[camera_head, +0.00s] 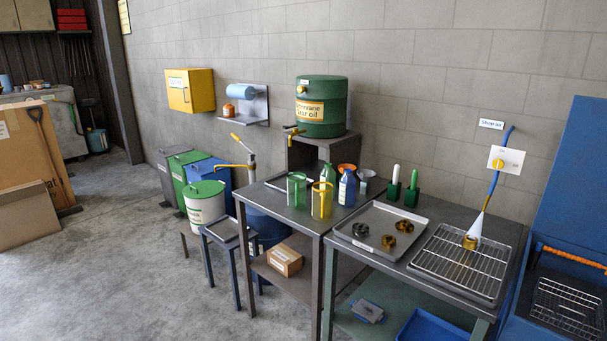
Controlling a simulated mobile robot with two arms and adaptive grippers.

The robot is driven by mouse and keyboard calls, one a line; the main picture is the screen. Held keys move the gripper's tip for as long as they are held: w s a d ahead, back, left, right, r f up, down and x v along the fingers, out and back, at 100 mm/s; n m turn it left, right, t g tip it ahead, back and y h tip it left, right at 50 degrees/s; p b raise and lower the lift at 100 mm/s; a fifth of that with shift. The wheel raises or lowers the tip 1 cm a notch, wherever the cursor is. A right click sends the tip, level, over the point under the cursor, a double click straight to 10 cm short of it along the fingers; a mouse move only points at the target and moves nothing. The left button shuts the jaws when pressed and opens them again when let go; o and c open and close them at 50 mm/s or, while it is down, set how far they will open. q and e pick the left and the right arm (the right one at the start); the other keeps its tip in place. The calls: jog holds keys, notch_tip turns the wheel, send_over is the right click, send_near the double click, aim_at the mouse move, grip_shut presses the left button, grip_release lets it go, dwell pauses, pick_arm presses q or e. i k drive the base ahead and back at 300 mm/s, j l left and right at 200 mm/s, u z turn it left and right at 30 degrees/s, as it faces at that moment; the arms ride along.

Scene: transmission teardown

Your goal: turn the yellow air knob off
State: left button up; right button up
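The yellow air knob (498,164) sits on a white plate (510,156) on the wall at the right. The small lettering on the plate is too small to read, and I cannot tell the knob's setting. A blue air hose (491,187) runs down past the plate. Below its end a pale, whitish cone (480,224) widens down to a brass-coloured part (470,241) on a wire rack (450,265). Neither of my grippers is in view, and nothing touches the knob.
A "Shop air" sign (491,124) is above the plate. A tall blue cabinet (575,190) stands at the right.

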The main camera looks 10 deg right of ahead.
aim_at(498, 164)
jog(key=z, duration=1.35)
